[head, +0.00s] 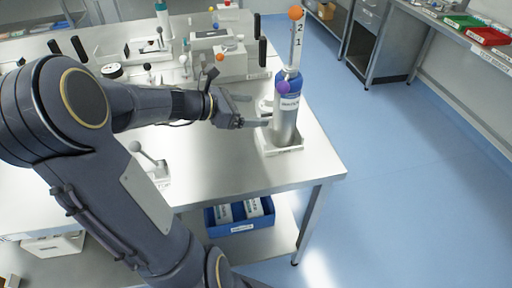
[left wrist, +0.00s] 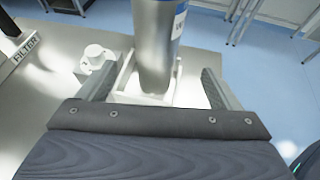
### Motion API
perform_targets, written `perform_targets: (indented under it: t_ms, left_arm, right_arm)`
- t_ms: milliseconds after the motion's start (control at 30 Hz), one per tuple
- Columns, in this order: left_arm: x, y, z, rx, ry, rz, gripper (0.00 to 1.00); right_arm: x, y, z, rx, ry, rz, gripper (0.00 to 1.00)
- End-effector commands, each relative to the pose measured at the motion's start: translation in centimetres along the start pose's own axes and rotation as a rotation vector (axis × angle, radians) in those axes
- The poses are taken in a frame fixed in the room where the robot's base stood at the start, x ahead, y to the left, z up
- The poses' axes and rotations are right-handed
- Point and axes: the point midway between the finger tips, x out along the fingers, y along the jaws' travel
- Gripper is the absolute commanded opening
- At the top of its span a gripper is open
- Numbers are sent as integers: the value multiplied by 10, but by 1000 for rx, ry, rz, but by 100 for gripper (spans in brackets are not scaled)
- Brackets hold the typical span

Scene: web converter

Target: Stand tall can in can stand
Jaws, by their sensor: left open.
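A tall silver can with a blue upper part (head: 286,118) stands upright in the white square can stand (head: 294,149) near the table's right corner. In the left wrist view the can (left wrist: 155,50) rises from inside the rim of the stand (left wrist: 122,97), its top cut off by the frame. My left gripper (head: 262,110) is just left of the can in the head view. Its fingers (left wrist: 157,88) are open, one on each side of the can, with gaps to it in the wrist view. My right gripper is not in view.
A post marked 2 and 1 (head: 298,40) with an orange ball rises behind the can. A small lever fixture (head: 152,163) is on the table at left, and a white round-topped part (left wrist: 95,57) is beside the stand. A blue bin (head: 238,230) sits on the lower shelf.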

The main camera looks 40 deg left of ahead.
Motion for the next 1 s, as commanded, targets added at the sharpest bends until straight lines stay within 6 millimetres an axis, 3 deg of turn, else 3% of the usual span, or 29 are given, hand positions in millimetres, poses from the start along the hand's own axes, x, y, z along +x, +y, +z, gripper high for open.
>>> perform_targets:
  t_ms: [67,167,200,300,400,500,600,1000]
  left_arm:
    - [1,-24,7,124,23,-49,86]
    - [-2,-87,12,496,84,-183,86]
    - [-7,-117,10,701,109,-252,86]
    - [-26,-180,-10,1240,151,-420,86]
    - [-47,-215,-36,1726,170,-557,86]
    - [-61,-229,-57,2088,179,-647,86]
    - [-67,-233,-69,2290,185,-699,86]
    - [-69,-232,-72,2351,192,-718,86]
  right_arm:
    - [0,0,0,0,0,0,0]
    - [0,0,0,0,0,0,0]
    - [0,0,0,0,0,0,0]
    - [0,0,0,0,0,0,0]
    - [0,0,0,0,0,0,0]
    - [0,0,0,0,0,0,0]
    - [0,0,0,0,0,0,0]
    - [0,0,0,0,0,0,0]
